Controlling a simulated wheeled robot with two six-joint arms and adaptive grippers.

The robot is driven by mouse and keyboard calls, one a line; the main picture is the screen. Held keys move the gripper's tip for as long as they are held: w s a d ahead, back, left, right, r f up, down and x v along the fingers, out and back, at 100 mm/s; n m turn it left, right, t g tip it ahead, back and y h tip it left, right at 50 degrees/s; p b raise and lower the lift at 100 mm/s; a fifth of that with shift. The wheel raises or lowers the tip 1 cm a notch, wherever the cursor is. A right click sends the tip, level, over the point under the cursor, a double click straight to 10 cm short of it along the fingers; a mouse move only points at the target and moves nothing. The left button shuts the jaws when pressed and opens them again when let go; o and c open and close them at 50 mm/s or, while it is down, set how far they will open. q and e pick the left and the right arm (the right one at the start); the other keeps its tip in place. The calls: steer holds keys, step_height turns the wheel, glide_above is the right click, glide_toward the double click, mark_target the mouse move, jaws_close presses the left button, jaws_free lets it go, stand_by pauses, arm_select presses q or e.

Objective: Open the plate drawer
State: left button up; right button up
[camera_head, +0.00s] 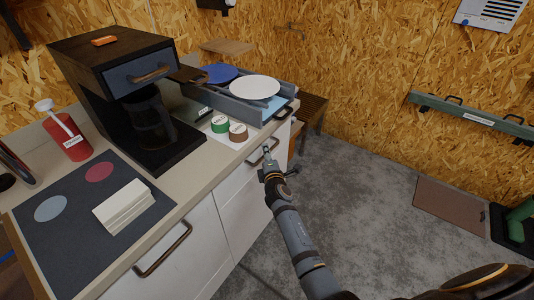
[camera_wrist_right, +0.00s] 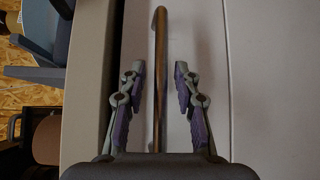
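A white drawer front (camera_head: 236,178) with a dark bronze bar handle (camera_head: 258,156) is in the cabinet under the counter. The drawer looks flush with the cabinet. My right gripper (camera_head: 267,157) is at this handle in the head view. In the right wrist view the handle (camera_wrist_right: 160,45) runs between the two fingers of the right gripper (camera_wrist_right: 157,82). The fingers are open, with a gap on each side of the bar. My left gripper is not in view.
The counter holds a coffee machine (camera_head: 150,115), a grey tray (camera_head: 240,108) with a white plate (camera_head: 254,87) and a blue plate (camera_head: 218,73), and a red bottle (camera_head: 68,142). Another handle (camera_head: 163,251) is on the nearer cabinet front.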

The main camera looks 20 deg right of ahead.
steer(key=c, duration=0.5)
jaws_close()
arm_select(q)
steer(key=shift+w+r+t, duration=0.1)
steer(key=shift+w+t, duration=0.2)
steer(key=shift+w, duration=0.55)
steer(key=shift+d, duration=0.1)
arm_select(e)
steer(key=shift+d, duration=0.1)
